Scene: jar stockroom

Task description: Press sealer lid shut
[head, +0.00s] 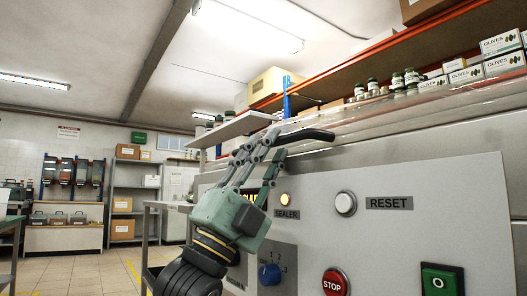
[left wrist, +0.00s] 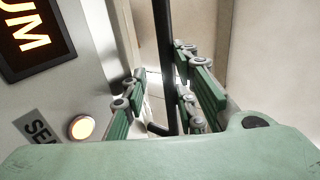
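The sealer's grey front panel (head: 400,235) fills the right of the head view. A clear lid (head: 420,106) lies along its top; I cannot tell whether it is fully down. A black bar handle (head: 312,135) sticks out at the lid's near left part. My left gripper (head: 276,142) is raised at the handle, fingers pointing up. In the left wrist view the black bar (left wrist: 163,45) runs between the spread fingers of the left gripper (left wrist: 161,80), with a gap visible on its left side. Contact on the right side is unclear. My right gripper is out of view.
The panel carries a lit sealer lamp (head: 286,199), a reset button (head: 345,203), a red stop button (head: 335,282), a green button (head: 440,280) and a blue knob (head: 269,274). An orange-edged shelf (head: 350,80) with jars and olive boxes (head: 501,43) is above. Open floor lies left.

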